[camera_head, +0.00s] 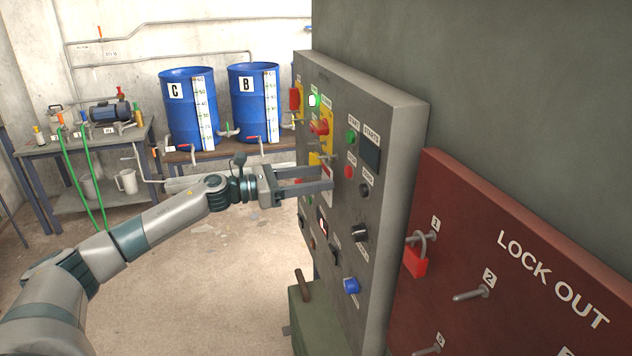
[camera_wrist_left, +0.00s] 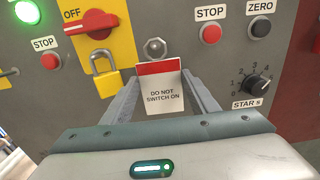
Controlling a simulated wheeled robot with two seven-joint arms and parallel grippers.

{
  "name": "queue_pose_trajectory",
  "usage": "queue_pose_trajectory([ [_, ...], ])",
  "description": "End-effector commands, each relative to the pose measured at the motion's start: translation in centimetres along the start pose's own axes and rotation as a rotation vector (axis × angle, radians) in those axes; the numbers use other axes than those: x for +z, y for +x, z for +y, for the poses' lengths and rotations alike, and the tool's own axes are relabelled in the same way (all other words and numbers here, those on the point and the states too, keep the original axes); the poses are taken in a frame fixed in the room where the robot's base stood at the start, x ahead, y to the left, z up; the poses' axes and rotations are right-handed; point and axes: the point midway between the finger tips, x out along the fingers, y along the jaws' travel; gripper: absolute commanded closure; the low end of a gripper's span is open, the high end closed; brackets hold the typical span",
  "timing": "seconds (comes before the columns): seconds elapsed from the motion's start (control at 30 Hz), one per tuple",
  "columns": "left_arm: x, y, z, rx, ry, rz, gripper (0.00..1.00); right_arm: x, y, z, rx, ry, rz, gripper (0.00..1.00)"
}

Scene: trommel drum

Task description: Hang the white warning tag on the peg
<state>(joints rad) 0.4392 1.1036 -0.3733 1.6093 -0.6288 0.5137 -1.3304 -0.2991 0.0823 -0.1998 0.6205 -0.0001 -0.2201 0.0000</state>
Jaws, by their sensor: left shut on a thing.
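The white warning tag (camera_wrist_left: 162,94) has a red top band and reads "DO NOT SWITCH ON". My left gripper (camera_wrist_left: 160,78) is shut on it in the left wrist view, with a finger at each side edge. A metal peg (camera_wrist_left: 155,47) with a round end stands out of the grey panel just above the tag's top edge. I cannot tell whether tag and peg touch. In the head view my left gripper (camera_head: 332,178) reaches from the left to the panel face, and its fingers largely hide the tag. My right gripper is not in view.
The grey control panel (camera_head: 390,130) carries buttons and knobs. A yellow padlock (camera_wrist_left: 104,74) hangs left of the tag, below a red switch handle (camera_wrist_left: 91,23). A selector knob (camera_wrist_left: 257,85) is to the right. The red lockout board (camera_head: 500,290) with pegs and a red padlock (camera_head: 415,261) stands nearer.

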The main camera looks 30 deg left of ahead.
Motion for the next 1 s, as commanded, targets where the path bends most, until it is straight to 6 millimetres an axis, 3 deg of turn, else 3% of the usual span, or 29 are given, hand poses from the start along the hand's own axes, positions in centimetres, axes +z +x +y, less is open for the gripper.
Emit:
queue_pose_trajectory([
  [0.8, -0.01, -0.08, 0.18, 0.001, 0.0, 0.0, 0.68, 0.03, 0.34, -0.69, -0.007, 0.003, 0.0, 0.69],
  [0.83, -0.02, -0.08, 0.17, 0.001, 0.0, -0.001, 0.41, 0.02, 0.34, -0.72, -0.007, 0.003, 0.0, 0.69],
  [0.9, -0.02, -0.08, 0.18, 0.001, 0.0, -0.001, 0.25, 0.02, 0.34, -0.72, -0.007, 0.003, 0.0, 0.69],
  [1.0, -0.02, -0.08, 0.17, 0.001, 0.0, 0.0, 0.24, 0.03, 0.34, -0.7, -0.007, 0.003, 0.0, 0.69],
])
